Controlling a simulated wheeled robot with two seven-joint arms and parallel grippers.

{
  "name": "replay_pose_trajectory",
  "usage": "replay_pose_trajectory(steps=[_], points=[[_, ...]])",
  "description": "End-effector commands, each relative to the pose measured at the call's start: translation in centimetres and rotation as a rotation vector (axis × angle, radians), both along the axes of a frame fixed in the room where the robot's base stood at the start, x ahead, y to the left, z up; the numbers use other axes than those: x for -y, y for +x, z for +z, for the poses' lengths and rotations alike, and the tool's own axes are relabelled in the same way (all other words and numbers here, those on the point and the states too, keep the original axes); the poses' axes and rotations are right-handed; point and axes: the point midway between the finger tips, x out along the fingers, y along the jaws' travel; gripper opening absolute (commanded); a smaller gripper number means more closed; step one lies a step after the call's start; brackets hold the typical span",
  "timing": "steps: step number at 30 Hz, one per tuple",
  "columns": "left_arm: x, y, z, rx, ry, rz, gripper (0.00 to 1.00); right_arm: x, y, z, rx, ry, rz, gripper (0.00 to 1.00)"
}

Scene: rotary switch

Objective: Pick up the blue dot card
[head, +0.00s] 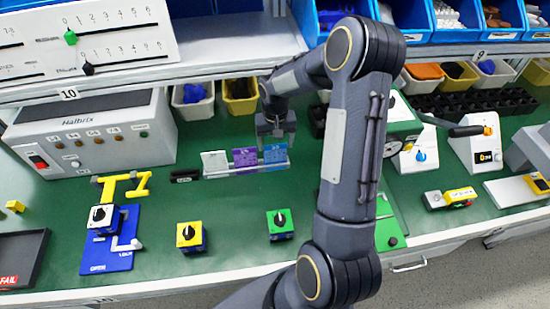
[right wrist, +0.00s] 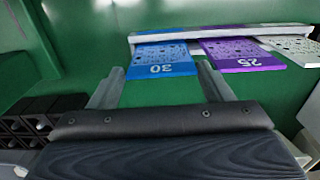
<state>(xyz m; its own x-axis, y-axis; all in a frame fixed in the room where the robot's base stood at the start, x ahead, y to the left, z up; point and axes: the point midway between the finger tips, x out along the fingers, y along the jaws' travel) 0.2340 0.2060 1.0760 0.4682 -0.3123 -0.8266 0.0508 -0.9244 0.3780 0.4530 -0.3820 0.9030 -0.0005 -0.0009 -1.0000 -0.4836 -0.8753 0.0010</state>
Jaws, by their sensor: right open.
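The blue dot card (head: 275,155) stands in a pale holder at the right end of a row of three cards. It also shows in the right wrist view (right wrist: 162,52), with "30" on its near edge. My right gripper (head: 277,139) is at the blue card in the head view and hides part of its top. In the right wrist view its fingers (right wrist: 160,69) are apart, one on each side of the card's near edge, with nothing held. Contact cannot be told. My left gripper is not in view.
A purple card (head: 245,157) and a white card (head: 214,160) stand left of the blue one in the holder (head: 220,176). A grey Halbrix box (head: 92,135) is at the left. Yellow (head: 190,236) and green (head: 280,225) rotary switches stand in front. Bins line the back.

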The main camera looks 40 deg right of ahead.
Motion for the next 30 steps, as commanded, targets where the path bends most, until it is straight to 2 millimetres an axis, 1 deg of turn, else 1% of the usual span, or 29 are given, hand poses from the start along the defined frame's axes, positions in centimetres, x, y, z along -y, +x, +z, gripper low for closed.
replay_pose_trajectory(steps=[5,10,13,18,19,20,25,30], points=[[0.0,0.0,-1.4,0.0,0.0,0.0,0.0,-0.2,-0.1,-2.1,-0.001,0.002,0.001,0.73],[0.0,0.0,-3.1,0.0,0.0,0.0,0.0,-0.3,-0.2,-4.9,-0.002,0.001,0.001,0.73],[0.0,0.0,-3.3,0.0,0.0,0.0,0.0,-0.3,-0.1,-5.3,0.0,0.001,0.001,0.73],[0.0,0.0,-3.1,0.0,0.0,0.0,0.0,-0.3,-0.1,-5.1,0.0,0.001,0.001,0.73],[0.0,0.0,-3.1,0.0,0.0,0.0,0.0,-0.3,-0.1,-5.1,0.0,0.001,0.001,0.71],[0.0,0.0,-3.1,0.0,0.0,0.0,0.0,-0.3,-0.1,-5.1,0.0,0.001,0.001,0.68],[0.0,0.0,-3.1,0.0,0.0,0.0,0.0,-0.3,-0.1,-5.1,0.0,0.001,0.001,0.45],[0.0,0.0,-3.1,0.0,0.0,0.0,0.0,-0.3,-0.1,-5.1,0.0,0.001,0.001,0.45]])
